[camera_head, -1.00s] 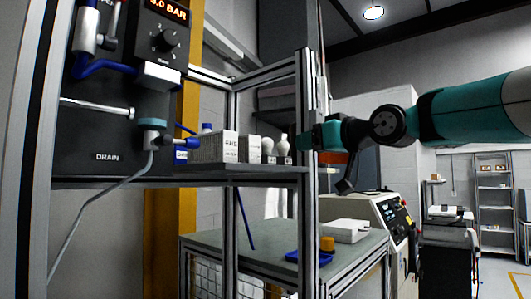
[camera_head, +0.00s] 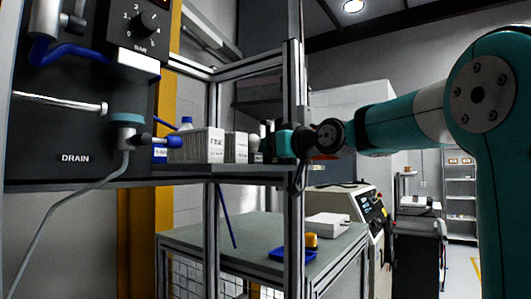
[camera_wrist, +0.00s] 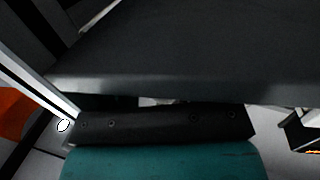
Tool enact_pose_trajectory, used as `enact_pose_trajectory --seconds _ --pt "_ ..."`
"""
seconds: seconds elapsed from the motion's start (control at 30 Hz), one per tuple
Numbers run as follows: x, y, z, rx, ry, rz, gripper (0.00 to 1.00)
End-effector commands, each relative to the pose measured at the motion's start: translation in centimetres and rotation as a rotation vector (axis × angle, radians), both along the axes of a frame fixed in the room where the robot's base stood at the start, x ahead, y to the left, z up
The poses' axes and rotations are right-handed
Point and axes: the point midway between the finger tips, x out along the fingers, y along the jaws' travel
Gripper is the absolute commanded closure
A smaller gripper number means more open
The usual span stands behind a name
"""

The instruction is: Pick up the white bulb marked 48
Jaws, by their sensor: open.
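A white bulb (camera_head: 253,141) on a dark base stands on the shelf at the right of the white boxes in the head view. A second white bulb (camera_head: 265,129) shows only in part, behind my gripper (camera_head: 273,146). I cannot read a 48 on either bulb. My gripper is open at the shelf's right end, close to the bulbs, beside the metal post. Its fingertips are hard to make out, and I cannot tell whether they touch anything. In the wrist view no bulb shows; a dark grey surface fills most of the picture.
White boxes (camera_head: 203,146) and a blue-capped bottle (camera_head: 186,124) stand further left on the shelf (camera_head: 230,171). An upright metal post (camera_head: 293,215) stands at the shelf's right end. Below is a grey table (camera_head: 215,250) with a blue tray (camera_head: 280,254) and an orange-yellow item (camera_head: 311,240).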

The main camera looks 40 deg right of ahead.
Motion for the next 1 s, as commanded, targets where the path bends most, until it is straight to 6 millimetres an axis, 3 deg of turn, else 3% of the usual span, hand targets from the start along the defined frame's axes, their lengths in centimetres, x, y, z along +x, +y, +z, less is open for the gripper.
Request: enact_pose_trajectory --seconds 0.03,0.2,0.57,1.0 --pt "0.0 0.1 0.0 0.000 0.000 0.003 0.55" --pt "0.1 0.3 0.0 0.000 0.001 0.004 0.90" --pt "0.1 0.3 0.2 0.000 0.000 0.005 0.90" --pt "0.2 1.0 3.1 0.000 -0.001 0.015 0.90"
